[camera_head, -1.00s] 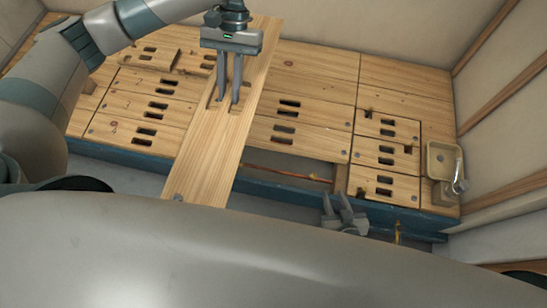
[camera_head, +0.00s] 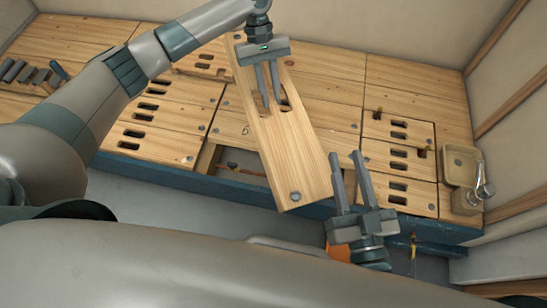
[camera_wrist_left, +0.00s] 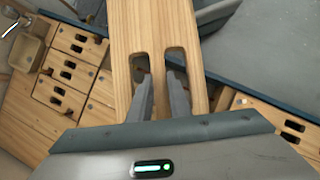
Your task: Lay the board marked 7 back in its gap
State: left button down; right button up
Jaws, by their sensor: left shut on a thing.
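A long wooden board (camera_head: 296,155) hangs tilted over the deck in the head view, with two hand slots and a dark round spot near its front end. No number is readable on it. My left gripper (camera_head: 271,104) is shut on the board at its slots; the left wrist view shows its fingers at the slots of the board (camera_wrist_left: 153,22). An open gap (camera_head: 238,162) with a pipe inside shows in the deck's front row, partly hidden by the board. My right gripper (camera_head: 346,158) is open and empty, just right of the board's front end.
Other slotted boards (camera_head: 150,105) cover the deck left and right of the gap. A beige tray (camera_head: 459,163) stands at the right end by the wall. Several tools (camera_head: 30,74) lie at the far left. Grey floor lies before the blue front edge.

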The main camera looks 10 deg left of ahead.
pick_arm(q)
jog(key=s+d+f+n+t+h, duration=0.1)
jog(key=f+n, duration=0.5)
jog(key=f, duration=0.7)
jog(key=s+d+f+n+t+h, duration=0.1)
jog(key=f+n, duration=0.5)
jog(key=f, duration=0.7)
jog(key=s+t+h, duration=0.1)
jog(key=s+t, duration=0.1)
jog(key=t, duration=0.1)
jog(key=shift+s, duration=0.35)
jog(key=shift+f, duration=0.1)
pick_arm(e)
jog(key=shift+r, duration=0.3)
